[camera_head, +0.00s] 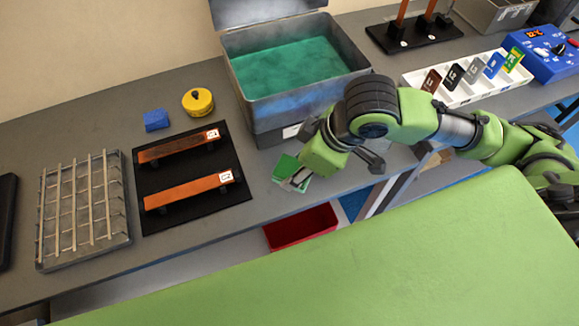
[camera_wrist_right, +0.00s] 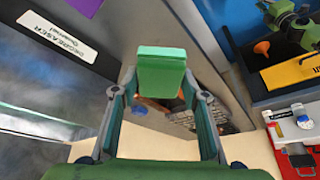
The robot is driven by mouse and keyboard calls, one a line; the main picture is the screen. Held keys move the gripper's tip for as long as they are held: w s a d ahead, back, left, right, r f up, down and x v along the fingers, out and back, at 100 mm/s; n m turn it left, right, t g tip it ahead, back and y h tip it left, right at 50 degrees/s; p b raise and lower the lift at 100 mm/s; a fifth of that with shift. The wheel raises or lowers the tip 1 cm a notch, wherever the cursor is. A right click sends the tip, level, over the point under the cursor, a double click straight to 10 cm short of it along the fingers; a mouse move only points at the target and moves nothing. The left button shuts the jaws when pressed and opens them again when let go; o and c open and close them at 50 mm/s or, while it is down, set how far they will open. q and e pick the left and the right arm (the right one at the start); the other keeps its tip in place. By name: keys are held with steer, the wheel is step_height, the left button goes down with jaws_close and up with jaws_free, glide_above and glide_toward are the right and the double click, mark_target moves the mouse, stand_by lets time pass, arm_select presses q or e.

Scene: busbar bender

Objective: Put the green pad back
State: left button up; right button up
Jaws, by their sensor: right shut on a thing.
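The green pad (camera_head: 286,167) is at the tips of my right gripper (camera_head: 297,181), over the front edge zone of the grey bench, just in front of the grey tank. In the right wrist view the green pad (camera_wrist_right: 162,73) sits between the two fingers of the right gripper (camera_wrist_right: 160,98), which is shut on it. I cannot tell whether the pad touches the bench. My left gripper is not in view.
The grey tank (camera_head: 258,120) with green liquid stands behind. To its left are a yellow tin (camera_head: 198,101), a blue block (camera_head: 156,120), a black mat (camera_head: 205,210) with copper bars and a wire rack (camera_head: 120,225). A white slotted tray (camera_head: 462,95) is at right. A red bin (camera_head: 300,226) is below.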

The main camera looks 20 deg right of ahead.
steer(key=s+a+f+n+g, duration=0.1)
steer(key=s+a+f+n, duration=0.1)
steer(key=s+a+n, duration=0.15)
steer(key=shift+n+g+y, duration=0.3)
steer(key=shift+n+y, duration=0.1)
steer(key=shift+n, duration=0.05)
steer(key=w+d+f+p, duration=0.1)
steer(key=w+f, duration=0.2)
steer(key=w+d+f+p, duration=0.1)
steer(key=w+f, duration=0.2)
steer(key=w, duration=0.1)
steer(key=w+d+f+p, duration=0.1)
steer(key=w+d+f, duration=0.1)
steer(key=w+f, duration=0.1)
steer(key=shift+w, duration=0.55)
steer(key=shift+w+f, duration=0.3)
steer(key=shift+f, duration=0.15)
step_height(320, 180, down, 3)
steer(key=shift+w+r+p, duration=0.1)
steer(key=shift+w+p, duration=0.05)
steer(key=shift+p, duration=0.6)
steer(key=shift+d+f, duration=0.1)
steer(key=shift+f, duration=0.25)
steer(key=shift+f, duration=0.15)
steer(key=o, duration=0.9)
steer(key=shift+o, duration=0.4)
